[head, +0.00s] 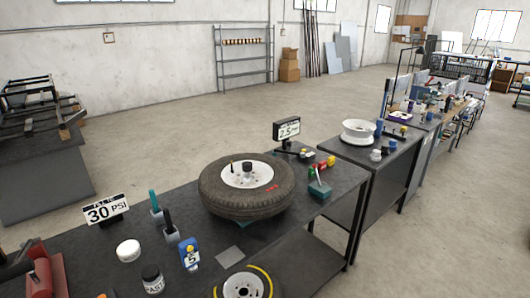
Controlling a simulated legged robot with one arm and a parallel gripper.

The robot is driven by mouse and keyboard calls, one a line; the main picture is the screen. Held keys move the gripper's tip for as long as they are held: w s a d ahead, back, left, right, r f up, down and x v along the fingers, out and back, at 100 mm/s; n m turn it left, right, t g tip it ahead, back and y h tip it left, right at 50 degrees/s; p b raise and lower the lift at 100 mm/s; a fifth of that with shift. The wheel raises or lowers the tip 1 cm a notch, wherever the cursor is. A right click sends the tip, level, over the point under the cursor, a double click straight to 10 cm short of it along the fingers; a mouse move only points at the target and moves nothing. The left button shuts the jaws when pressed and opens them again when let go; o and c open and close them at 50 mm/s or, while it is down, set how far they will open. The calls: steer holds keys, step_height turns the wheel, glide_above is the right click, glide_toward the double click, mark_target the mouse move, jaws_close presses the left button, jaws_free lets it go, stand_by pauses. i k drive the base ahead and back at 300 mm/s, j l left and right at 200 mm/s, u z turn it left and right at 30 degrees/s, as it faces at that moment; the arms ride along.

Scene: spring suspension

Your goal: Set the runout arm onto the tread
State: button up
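A black tyre (283,188) lies flat on the dark workbench, with a white wheel disc (247,174) and a black hub knob in its middle. Its tread faces outward around the side. Just right of it stands a small fixture (319,187) with a teal-grey base and red, green and yellow parts above. This looks like the runout device. I cannot tell its arm apart clearly, or whether any part touches the tread. A black display (287,130) reading about 2.5 stands behind the tyre. My gripper is not clearly visible.
A "30 PSI" sign (106,210), white tub (128,250), dark jar (152,279), blue bottle (190,255) and upright handled tools (168,225) crowd the bench's left. A yellow-ringed wheel (244,285) is at the front. Another bench holds a white rim (358,132).

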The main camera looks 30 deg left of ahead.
mark_target(289, 144)
steer(key=u, duration=1.1)
steer(key=i+l+u, duration=0.15)
steer(key=u, duration=0.25)
steer(key=i+l+u, duration=0.2)
steer(key=u, duration=0.2)
steer(key=i+l+u, duration=0.1)
steer(key=l, duration=0.25)
steer(key=i+l+u, duration=0.1)
steer(key=i+l, duration=0.2)
steer(key=i+l+u, duration=0.1)
steer(key=l, duration=0.35)
steer(key=i+l, duration=0.2)
steer(key=l, duration=0.2)
steer(key=i+l+u, duration=0.15)
steer(key=l, duration=0.2)
steer(key=i+l+u, duration=0.1)
steer(key=l, duration=0.3)
steer(key=i, duration=0.05)
